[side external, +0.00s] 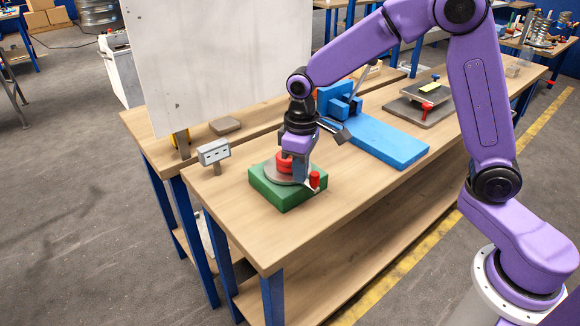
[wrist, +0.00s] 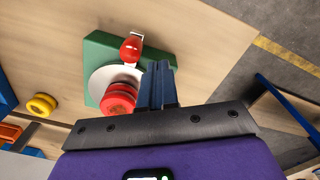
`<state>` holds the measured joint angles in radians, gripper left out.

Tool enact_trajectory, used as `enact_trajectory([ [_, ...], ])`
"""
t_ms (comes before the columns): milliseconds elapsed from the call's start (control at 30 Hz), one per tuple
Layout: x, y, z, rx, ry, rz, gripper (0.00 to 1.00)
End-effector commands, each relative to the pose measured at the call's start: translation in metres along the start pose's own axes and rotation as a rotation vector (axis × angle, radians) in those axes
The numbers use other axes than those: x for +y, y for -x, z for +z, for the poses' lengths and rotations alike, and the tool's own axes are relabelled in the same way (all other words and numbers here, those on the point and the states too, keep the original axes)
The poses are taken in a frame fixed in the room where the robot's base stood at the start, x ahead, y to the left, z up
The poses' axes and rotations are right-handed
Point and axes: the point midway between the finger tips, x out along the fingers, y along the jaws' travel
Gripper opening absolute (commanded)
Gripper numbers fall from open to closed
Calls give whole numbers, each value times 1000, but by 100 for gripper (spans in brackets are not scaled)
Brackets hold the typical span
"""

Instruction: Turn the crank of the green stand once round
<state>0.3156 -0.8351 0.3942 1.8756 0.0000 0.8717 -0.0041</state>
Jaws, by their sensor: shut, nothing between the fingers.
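The green stand (side external: 270,192) is a low block near the left front of the workbench. It carries a grey disc (side external: 272,174) with a red stepped hub (side external: 285,163). The crank's red knob (side external: 314,181) stands at the front right of the stand. In the wrist view the knob (wrist: 131,48) is at the end of a pale crank arm (wrist: 138,36), and the red hub (wrist: 118,98) is below it. My gripper (side external: 301,180) points down over the stand, its fingers together and empty. The fingers (wrist: 160,66) are beside the knob; I cannot tell whether they touch it.
A small grey box with a display (side external: 214,153) stands left of the stand. A blue fixture (side external: 380,143) lies behind right, with a grey plate (side external: 418,109) beyond. A large white panel (side external: 215,60) rises behind. The bench's front left is clear.

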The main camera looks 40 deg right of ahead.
Motion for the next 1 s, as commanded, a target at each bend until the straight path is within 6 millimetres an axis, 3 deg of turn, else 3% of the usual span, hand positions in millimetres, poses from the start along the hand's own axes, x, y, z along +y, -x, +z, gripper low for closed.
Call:
enact_trajectory([
  [533, 0, -1, 0, -1, 0, 0, 0],
  [1000, 0, -17, 0, -1, 0, 0, 0],
])
